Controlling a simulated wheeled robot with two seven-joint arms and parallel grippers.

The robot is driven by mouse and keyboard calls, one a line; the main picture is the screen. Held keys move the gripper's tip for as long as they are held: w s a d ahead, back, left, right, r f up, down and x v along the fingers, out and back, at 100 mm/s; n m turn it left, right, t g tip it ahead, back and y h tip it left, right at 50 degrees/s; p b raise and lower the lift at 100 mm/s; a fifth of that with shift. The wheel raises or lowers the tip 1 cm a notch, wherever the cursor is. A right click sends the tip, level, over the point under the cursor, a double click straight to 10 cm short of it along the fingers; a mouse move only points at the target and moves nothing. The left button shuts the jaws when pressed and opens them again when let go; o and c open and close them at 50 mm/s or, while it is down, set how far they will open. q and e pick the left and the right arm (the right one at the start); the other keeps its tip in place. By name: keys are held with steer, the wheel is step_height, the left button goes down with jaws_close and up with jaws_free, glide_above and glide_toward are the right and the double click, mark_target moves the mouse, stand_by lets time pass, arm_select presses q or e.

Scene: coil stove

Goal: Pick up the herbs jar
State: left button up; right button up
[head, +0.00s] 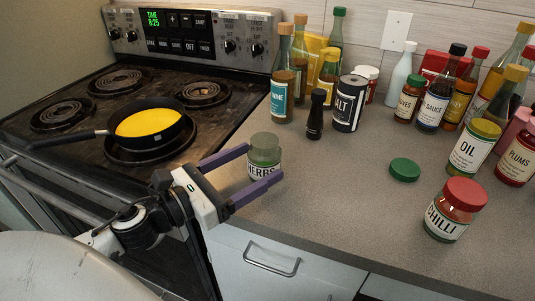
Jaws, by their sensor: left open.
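The herbs jar (264,149) stands upright on the counter near the stove side. It has a grey-green lid and a light label reading "HERBS". My left gripper (264,168) is open, with its two purple fingers on either side of the jar. The near finger crosses in front of the jar's lower part and hides some of it. I cannot tell whether either finger touches the jar. My right gripper is not in the head view.
The coil stove (62,94) with a pan (150,126) of yellow food is at left. Behind the jar stand a pepper mill (316,115), a salt tin (348,103) and bottles. A green lid (404,169) and a chilli jar (455,209) are at right. The counter between is clear.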

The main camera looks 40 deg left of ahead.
mark_target(276, 152)
arm_select(q)
steer(key=shift+w+d, duration=0.1)
steer(key=shift+w, duration=0.4)
steer(key=shift+w+d, duration=0.1)
steer(key=shift+w, duration=0.15)
steer(key=shift+p+x, duration=0.5)
steer(key=shift+x, duration=1.45)
steer(key=shift+w+f, duration=0.15)
steer(key=shift+w, duration=0.55)
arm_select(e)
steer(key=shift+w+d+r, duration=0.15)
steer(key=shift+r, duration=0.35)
arm_select(q)
steer(key=c, duration=1.3)
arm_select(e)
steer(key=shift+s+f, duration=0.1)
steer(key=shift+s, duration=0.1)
